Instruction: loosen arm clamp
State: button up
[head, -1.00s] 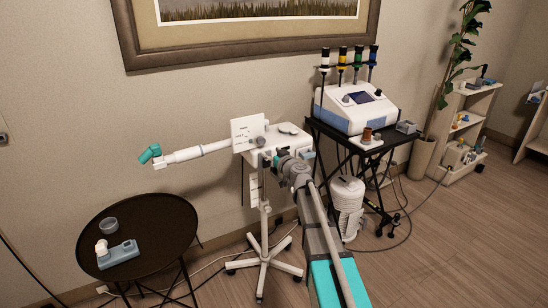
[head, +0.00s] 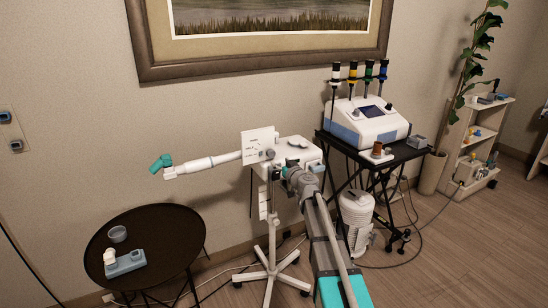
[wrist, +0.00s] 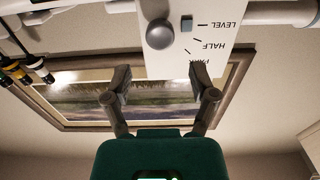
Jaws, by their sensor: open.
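A white wheeled stand (head: 302,150) carries a white jointed arm (head: 212,160) reaching left to a teal end piece (head: 161,163). A white card (head: 258,145) stands at the joint. In the wrist view, upside down, the card (wrist: 215,62) reads LEVEL, HALF and a partly hidden third word. A round grey knob (wrist: 160,34), which looks like the clamp, sits beside a small blue-grey marker (wrist: 187,23) near LEVEL. The knob also shows in the head view (head: 270,154). My gripper (wrist: 164,95) is open and empty, its fingers apart, with the knob beyond them, untouched.
A black trolley (head: 372,150) with a white machine (head: 367,122) stands right of the stand. A round dark table (head: 170,235) at lower left holds a blue-and-white item (head: 124,262) and a small bowl (head: 118,234). Cables lie on the floor.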

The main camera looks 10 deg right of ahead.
aim_at(272, 155)
jog(key=shift+x, duration=3.1)
jog(key=shift+w, duration=0.2)
jog(key=c, duration=0.8)
jog(key=n, duration=0.5)
jog(key=shift+c, duration=0.2)
jog(key=n, duration=0.5)
jog(key=o, duration=0.8)
jog(key=shift+s, duration=0.1)
